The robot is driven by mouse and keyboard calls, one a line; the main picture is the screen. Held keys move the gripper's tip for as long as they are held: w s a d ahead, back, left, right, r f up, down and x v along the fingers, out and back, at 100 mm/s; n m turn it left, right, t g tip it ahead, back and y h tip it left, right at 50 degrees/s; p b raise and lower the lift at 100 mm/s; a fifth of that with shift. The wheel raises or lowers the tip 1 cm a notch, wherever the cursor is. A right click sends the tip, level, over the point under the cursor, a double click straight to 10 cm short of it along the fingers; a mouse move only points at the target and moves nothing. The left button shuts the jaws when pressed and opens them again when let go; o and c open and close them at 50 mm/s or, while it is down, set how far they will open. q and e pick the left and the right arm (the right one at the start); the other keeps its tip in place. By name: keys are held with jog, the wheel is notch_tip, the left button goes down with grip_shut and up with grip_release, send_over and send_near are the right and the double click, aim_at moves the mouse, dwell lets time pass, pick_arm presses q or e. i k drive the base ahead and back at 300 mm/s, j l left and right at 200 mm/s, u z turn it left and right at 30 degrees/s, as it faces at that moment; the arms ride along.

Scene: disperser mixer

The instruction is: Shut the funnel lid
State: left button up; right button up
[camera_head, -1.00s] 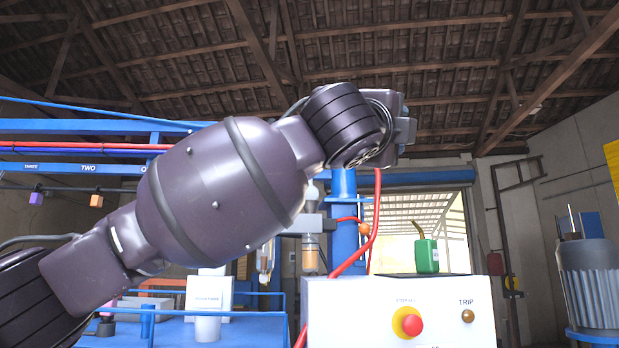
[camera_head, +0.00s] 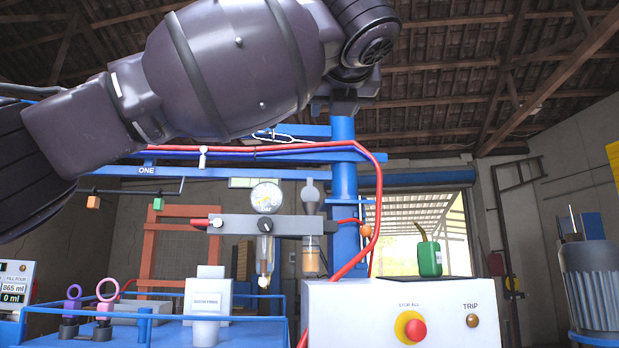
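I cannot make out a funnel lid for certain. A white labelled piece (camera_head: 208,290) with a white cylinder in front stands low on the blue-railed platform; I cannot tell whether it is part of the funnel. My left arm crosses the upper left of the head view. A dark block at its wrist end, perhaps my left gripper (camera_head: 345,104), shows in front of the blue column's top. Its fingers cannot be made out. My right gripper is out of view.
A pressure gauge (camera_head: 266,196) and red hose (camera_head: 376,215) are near the blue column (camera_head: 343,170). A grey motor (camera_head: 588,285) is at right.

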aim_at(310, 193)
jog(key=i, duration=0.9)
